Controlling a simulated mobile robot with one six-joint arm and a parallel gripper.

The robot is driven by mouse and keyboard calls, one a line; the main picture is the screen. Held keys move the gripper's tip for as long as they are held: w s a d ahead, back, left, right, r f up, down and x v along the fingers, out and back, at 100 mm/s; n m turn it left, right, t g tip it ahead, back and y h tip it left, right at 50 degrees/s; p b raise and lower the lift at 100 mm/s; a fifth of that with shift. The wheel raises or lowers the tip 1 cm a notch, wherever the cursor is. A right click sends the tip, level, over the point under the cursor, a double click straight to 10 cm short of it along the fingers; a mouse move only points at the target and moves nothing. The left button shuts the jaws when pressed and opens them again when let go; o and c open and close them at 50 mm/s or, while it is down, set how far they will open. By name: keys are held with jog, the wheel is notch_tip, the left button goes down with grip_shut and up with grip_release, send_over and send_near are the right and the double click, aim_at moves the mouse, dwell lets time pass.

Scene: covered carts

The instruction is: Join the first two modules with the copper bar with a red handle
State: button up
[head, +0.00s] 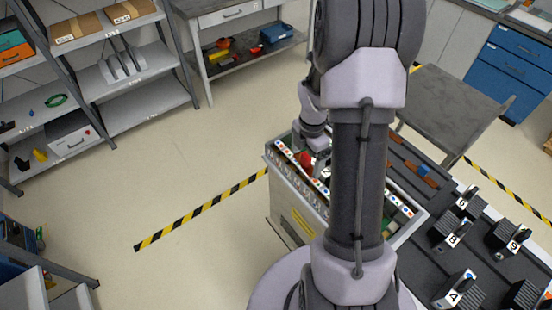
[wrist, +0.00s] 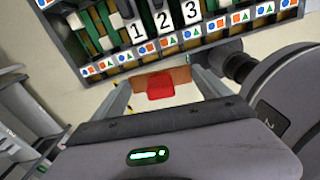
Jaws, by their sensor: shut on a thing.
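The copper bar with a red handle (wrist: 160,88) is in my gripper (wrist: 162,90) in the wrist view; its brown copper ends (wrist: 182,76) show on both sides of the handle. The red handle also shows in the head view (head: 304,159), over the open cart (head: 298,222). In the wrist view, white number tags mark module 1 (wrist: 137,33), module 2 (wrist: 164,20) and module 3 (wrist: 191,12), side by side in the cart. The bar appears apart from them, near the cart's marked rim. My arm hides much of the cart in the head view.
A dark worktop (head: 410,190) at right carries several numbered black modules, such as one marked 8 (head: 449,235), and another bar with a blue handle (head: 421,170). A grey table (head: 455,100) stands behind. Shelves (head: 140,75) stand at left. The floor at left is clear.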

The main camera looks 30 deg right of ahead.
aim_at(307, 181)
jog(key=shift+s+d+r+n, duration=0.15)
jog(key=shift+s+d+n, duration=0.1)
jog(key=shift+d+n, duration=0.35)
jog(key=shift+d, duration=0.1)
jog(key=shift+f+b, duration=3.25)
jog(key=shift+f, duration=1.65)
jog(key=shift+f, duration=0.15)
jog(key=o, duration=1.2)
